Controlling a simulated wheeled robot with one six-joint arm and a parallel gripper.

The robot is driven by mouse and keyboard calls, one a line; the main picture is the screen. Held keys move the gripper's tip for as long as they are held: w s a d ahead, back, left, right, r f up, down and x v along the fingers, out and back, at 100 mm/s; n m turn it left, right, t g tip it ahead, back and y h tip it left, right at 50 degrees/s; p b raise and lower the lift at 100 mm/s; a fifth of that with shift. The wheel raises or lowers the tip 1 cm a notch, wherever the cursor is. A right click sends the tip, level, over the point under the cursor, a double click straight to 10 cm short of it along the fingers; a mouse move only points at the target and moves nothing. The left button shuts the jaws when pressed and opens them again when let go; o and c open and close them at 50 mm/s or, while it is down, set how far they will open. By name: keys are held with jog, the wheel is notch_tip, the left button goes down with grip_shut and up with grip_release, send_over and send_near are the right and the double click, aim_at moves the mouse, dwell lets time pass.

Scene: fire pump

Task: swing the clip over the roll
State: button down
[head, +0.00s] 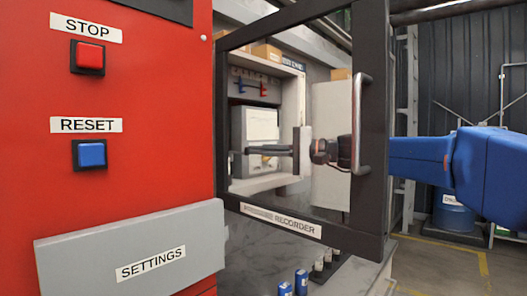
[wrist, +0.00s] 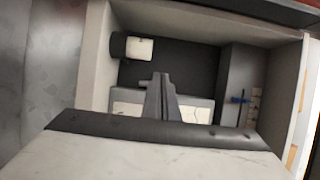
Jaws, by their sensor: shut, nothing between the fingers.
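My gripper (head: 250,150) reaches in from the right, through or behind the black recorder frame, with its fingers pointing left. Its dark fingers (wrist: 162,78) are together and empty in the wrist view. They cross in front of a grey recorder box (head: 238,130) with a white chart face (head: 263,126). The box also shows behind the fingers in the wrist view (wrist: 206,103), with pale paper areas on both sides. A small white block (wrist: 139,49) in a dark holder sits at upper left there. I cannot tell for sure which parts are the roll and clip.
The black door frame (head: 373,120), with a metal handle (head: 362,125) and RECORDER label, surrounds the arm's path. A red panel (head: 120,190) with STOP and RESET buttons stands left. A grey SETTINGS cover (head: 95,258) juts out below. Blue cylinders (head: 301,282) stand below the frame.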

jog(key=s+a, duration=0.4)
jog(key=a, duration=0.2)
jog(key=shift+s+a, duration=0.15)
jog(key=shift+a, duration=0.15)
dwell(1.3)
